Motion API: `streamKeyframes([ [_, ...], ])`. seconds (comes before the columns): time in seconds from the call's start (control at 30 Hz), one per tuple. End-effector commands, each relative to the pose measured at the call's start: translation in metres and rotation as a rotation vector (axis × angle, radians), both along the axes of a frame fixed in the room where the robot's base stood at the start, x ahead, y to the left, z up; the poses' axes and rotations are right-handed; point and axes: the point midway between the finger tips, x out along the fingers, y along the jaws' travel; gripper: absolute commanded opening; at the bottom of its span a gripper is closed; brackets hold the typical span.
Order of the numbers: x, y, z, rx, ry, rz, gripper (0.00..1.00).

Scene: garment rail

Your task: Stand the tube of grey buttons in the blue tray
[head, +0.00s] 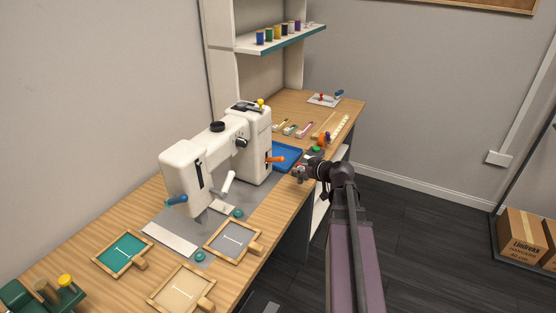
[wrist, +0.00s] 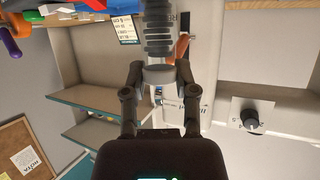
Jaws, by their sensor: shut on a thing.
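My gripper (wrist: 160,77) is shut on the tube of grey buttons (wrist: 158,42). In the wrist view the tube shows as a stack of dark grey discs with a paler grey end between the fingertips. In the head view my gripper (head: 299,173) is at the table's right edge, just right of and nearer than the blue tray (head: 288,153). The tube is too small there to make out clearly.
The white sewing machine (head: 213,155) stands close left of the tray, an orange handle (head: 275,159) sticking out towards it. Several small tubes (head: 290,129) lie beyond the tray. An orange item (head: 323,139) and a green one (head: 316,149) sit near the right edge. A shelf (head: 281,41) hangs above.

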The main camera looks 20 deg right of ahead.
Motion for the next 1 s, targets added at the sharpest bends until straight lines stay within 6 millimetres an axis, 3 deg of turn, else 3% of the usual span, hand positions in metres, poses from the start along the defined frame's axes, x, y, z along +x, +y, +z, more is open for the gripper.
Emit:
streamKeyframes([
  [0.27, 0.02, -0.002, -0.002, 0.0, 0.0, 0.001, 0.0],
  [0.8, 0.119, -0.009, -0.012, 0.0, 0.0, 0.001, 0.0],
  [1.0, 0.143, -0.01, -0.014, 0.0, 0.0, 0.001, 0.0],
])
